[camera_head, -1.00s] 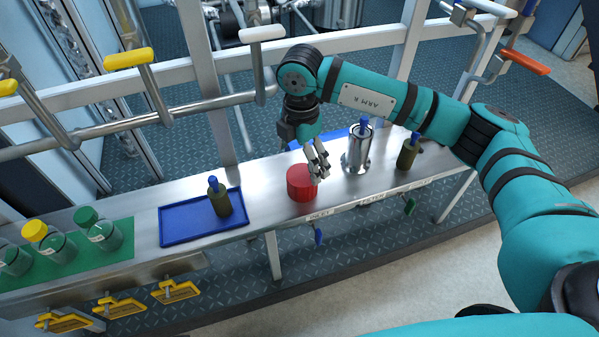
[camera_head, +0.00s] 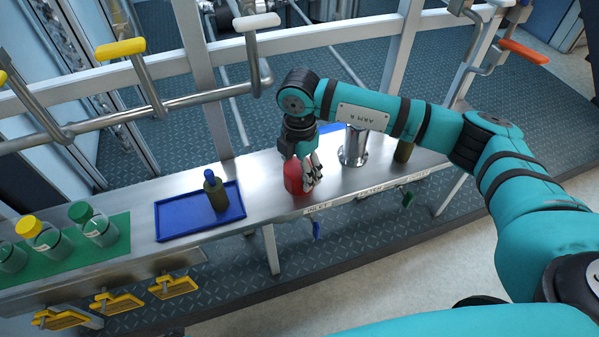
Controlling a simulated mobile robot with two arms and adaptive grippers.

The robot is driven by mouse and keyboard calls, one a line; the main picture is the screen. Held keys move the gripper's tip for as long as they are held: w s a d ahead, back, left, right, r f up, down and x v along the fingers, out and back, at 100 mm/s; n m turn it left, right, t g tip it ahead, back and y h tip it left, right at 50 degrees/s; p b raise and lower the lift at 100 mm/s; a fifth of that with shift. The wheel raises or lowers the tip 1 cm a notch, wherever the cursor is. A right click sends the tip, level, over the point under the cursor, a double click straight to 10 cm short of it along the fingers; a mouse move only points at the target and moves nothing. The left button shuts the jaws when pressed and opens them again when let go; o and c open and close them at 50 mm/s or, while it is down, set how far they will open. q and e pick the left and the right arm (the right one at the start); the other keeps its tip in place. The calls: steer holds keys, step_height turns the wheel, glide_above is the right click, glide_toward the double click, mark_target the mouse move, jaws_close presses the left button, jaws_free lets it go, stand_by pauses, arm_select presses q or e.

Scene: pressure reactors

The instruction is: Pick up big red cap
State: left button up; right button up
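The big red cap (camera_head: 292,178) sits on the metal bench, near the front edge by the INLET label. My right gripper (camera_head: 312,178) points down at the cap, and its grey fingers overlap the cap's right side in the picture. They hide part of the cap. I cannot tell whether the fingers touch the cap or how far apart they are. My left gripper is not in view.
A metal cylinder (camera_head: 353,150) stands right of the cap, with a dark bottle (camera_head: 404,151) beyond it. Left is a blue tray (camera_head: 175,218) holding a dark bottle (camera_head: 216,193). Capped jars stand on a green mat (camera_head: 75,262). Rails and valve handles run behind.

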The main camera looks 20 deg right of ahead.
steer(key=c, duration=0.6)
steer(key=shift+r, duration=0.1)
